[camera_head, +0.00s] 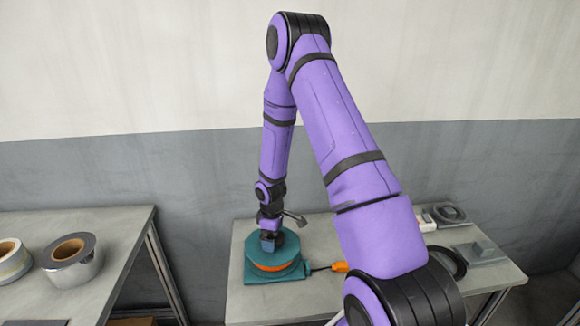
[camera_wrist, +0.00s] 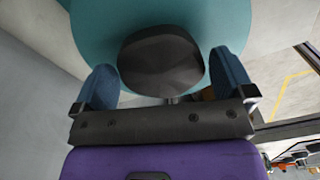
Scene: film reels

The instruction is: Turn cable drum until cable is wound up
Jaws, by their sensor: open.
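The cable drum (camera_head: 273,252) is a teal reel on a teal base with orange cable wound between its flanges. It stands on the table at the centre. A short length of cable runs right from it to an orange plug (camera_head: 340,267) on the table. My gripper (camera_head: 270,240) is over the drum's top, pointing down. In the wrist view, my gripper (camera_wrist: 165,85) is open, with its blue fingers on either side of a dark rounded knob (camera_wrist: 160,60) on the teal top flange (camera_wrist: 215,20). I cannot tell whether either finger touches the knob.
The drum's table (camera_head: 310,300) also carries a black ring (camera_head: 447,262), a grey block (camera_head: 478,251) and a dark coil (camera_head: 450,214) at right. A second table (camera_head: 110,235) at left holds film reels (camera_head: 72,258). A gap separates the tables.

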